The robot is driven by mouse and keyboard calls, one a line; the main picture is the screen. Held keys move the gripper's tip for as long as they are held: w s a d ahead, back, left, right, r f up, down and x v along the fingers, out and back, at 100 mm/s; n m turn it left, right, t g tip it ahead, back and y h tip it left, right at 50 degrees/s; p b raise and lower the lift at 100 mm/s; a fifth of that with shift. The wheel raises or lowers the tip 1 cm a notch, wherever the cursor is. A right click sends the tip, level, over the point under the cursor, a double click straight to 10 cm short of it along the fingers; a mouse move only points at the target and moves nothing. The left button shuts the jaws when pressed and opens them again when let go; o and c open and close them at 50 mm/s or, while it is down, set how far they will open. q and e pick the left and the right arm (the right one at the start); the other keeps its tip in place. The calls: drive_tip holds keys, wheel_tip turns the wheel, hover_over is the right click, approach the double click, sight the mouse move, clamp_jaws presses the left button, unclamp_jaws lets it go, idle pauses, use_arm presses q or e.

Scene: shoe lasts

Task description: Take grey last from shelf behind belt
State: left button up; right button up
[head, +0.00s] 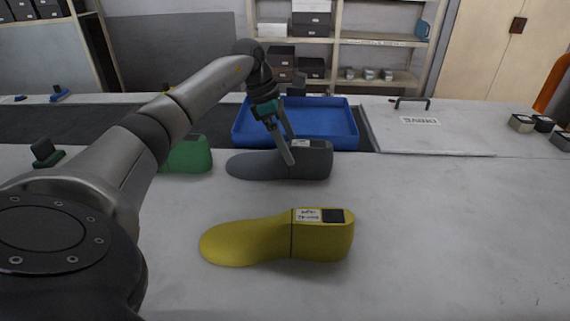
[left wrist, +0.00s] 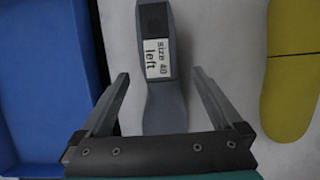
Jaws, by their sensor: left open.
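The grey last (head: 255,164) lies on its side-to-side length on the pale worktop, in front of the dark belt (head: 60,125), toe to the left. In the left wrist view the grey last (left wrist: 165,108) shows a label reading "size 40 left" and a dark patch on its heel block. My left gripper (head: 291,150) is open at the heel part of the grey last, pointing down. In the left wrist view its fingers (left wrist: 160,76) are on either side of the last, with gaps to both. My right gripper is out of view.
A yellow last (head: 270,240) lies nearer on the worktop. A green last (head: 188,155) is left of the grey one, partly behind my left arm. An empty blue tray (head: 345,128) stands behind the grey last. A shelf (head: 380,40) with boxes is at the back.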

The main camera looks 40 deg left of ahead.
use_arm(q)
drive_tip(key=shift+x, duration=1.25)
clamp_jaws()
drive_tip(key=shift+r, duration=0.15)
